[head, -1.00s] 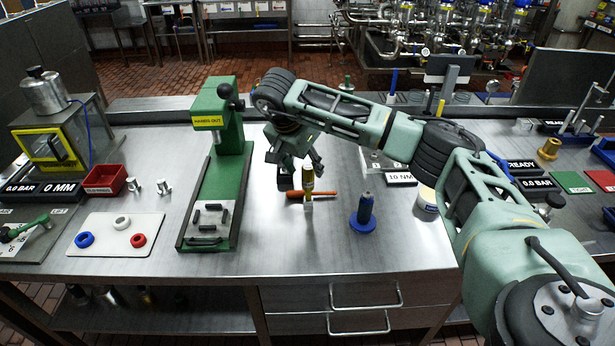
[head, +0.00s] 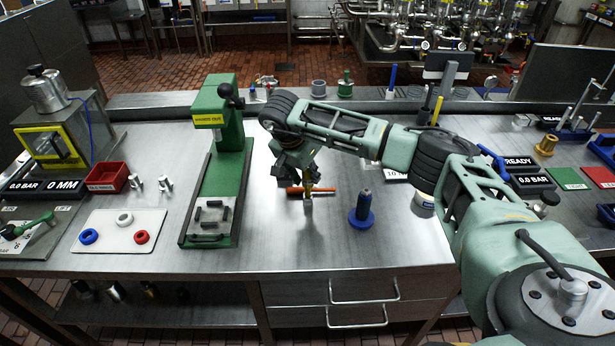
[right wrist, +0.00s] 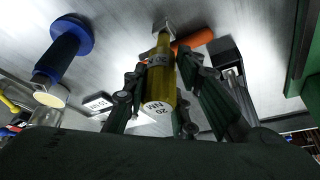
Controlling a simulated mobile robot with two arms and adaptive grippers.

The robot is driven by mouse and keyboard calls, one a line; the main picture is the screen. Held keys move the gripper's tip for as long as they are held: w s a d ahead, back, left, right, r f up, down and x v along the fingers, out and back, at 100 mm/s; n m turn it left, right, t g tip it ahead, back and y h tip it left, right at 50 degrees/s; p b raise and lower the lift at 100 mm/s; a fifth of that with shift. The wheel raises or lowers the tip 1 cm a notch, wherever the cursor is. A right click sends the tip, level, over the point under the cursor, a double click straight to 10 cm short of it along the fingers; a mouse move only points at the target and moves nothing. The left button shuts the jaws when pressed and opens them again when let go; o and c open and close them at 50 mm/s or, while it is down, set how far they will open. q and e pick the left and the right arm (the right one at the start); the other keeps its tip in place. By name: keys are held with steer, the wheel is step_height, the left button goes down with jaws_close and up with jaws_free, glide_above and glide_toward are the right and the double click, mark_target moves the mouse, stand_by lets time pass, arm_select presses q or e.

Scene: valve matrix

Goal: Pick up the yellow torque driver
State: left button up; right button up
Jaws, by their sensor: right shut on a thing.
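The yellow torque driver (right wrist: 160,78) stands roughly upright, its end cap marked "20 NM" facing the right wrist camera. My right gripper (right wrist: 162,92) is shut on it, with fingers on both sides of its yellow handle. In the head view my right gripper (head: 305,178) covers most of the driver, and only its lower part (head: 308,202) shows below the fingers. I cannot tell whether its tip touches the bench. My left gripper is not in view.
A blue tool on a round blue base (head: 362,211) stands to the right. A green press (head: 222,165) stands close on the left. The bench front (head: 330,250) is clear.

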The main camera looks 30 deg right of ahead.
jaws_close()
steer(key=shift+r, duration=0.1)
